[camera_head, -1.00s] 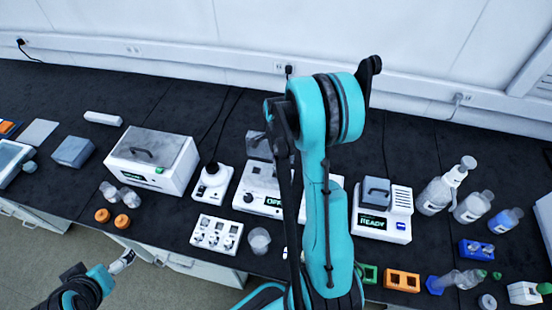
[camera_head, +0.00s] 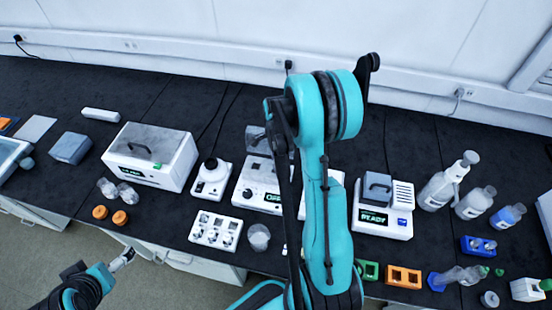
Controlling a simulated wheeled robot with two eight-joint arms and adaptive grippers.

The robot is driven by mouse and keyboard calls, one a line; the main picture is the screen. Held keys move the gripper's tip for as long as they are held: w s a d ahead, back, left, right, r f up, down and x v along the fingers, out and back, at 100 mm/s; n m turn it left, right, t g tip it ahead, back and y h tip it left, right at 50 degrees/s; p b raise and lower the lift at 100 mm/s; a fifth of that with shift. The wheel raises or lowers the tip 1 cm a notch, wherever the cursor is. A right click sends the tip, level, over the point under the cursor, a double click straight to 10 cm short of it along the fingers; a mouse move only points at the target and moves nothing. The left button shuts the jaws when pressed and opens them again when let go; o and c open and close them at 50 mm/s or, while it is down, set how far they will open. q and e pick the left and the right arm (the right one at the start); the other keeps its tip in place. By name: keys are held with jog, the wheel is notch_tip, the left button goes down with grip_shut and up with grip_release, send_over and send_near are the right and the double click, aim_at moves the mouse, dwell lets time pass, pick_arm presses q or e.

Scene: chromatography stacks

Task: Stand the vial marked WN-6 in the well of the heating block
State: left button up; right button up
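The vial marked WN-6 cannot be picked out, as no vial marking is legible. A white rack (camera_head: 216,230) with several small wells or vials stands on the near part of the black bench. A white device with a display reading OFF (camera_head: 258,188) and another reading READY (camera_head: 383,210) stand behind it; I cannot tell which is the heating block. My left gripper (camera_head: 124,258) is at the lower left, off the bench's front edge; its small pale tip does not show whether it is open or holds something. My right arm (camera_head: 325,190) rises through the middle and its gripper is not visible.
A large white lidded box (camera_head: 150,157) stands at the left. Clear jars (camera_head: 118,190) and orange caps (camera_head: 110,216) lie before it. A clear beaker (camera_head: 258,237) is beside the rack. Bottles (camera_head: 474,203), an orange holder (camera_head: 404,277) and a blue holder (camera_head: 478,246) are at the right.

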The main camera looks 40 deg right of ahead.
dwell(0.3)
jog(key=shift+f+b, duration=0.2)
jog(key=shift+b, duration=0.15)
jog(key=shift+f+b, duration=1.1)
jog(key=shift+f, duration=0.15)
jog(key=shift+f, duration=0.15)
jog(key=shift+f+b, duration=0.6)
jog(key=shift+b, duration=0.15)
jog(key=o, duration=1.4)
jog(key=shift+o, duration=0.2)
jog(key=shift+r, duration=0.1)
